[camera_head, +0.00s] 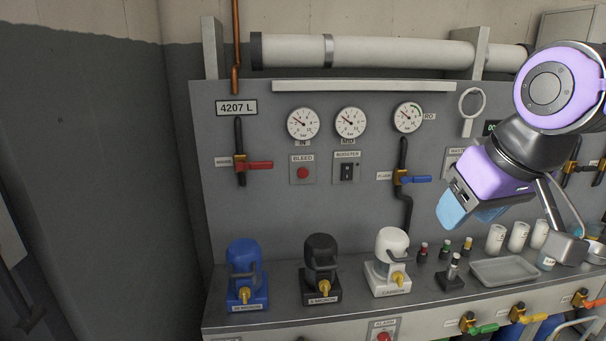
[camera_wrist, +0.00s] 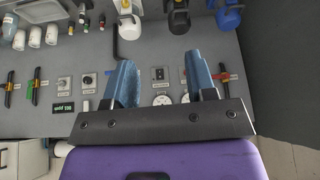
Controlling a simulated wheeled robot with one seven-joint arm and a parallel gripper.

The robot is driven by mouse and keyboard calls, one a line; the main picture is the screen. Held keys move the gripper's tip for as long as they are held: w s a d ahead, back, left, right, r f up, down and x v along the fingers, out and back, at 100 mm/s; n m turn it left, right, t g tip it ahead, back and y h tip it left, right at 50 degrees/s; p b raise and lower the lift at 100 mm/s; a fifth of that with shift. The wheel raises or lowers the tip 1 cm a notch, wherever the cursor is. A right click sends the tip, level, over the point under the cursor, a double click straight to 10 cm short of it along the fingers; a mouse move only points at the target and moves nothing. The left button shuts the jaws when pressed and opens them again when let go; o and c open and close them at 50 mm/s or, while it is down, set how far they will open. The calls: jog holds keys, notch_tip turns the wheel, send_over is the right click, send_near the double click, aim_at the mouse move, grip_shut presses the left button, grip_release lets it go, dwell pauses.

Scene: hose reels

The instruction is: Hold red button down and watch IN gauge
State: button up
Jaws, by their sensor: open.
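The red button (camera_head: 303,173) sits on a small plate labelled BLEED on the grey panel. The IN gauge (camera_head: 303,124) is a round white dial directly above it, its needle pointing to the upper left. My gripper (camera_head: 468,214) is at the right in the head view, well apart from the button, its blue fingers tilted down and left. In the wrist view, my gripper (camera_wrist: 160,58) is open with nothing between its fingers. That view shows the panel upside down; the red button is not visible there, apparently behind the right finger.
The MID gauge (camera_head: 351,122) and booster switch (camera_head: 347,171) are right of the button. A red-handled valve (camera_head: 254,165) is to its left. Blue (camera_head: 246,267), black and white units stand on the bench below. Another red button (camera_head: 383,337) is labelled ALARM.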

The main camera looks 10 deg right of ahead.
jog(key=shift+c, duration=0.2)
grip_shut()
dwell(1.6)
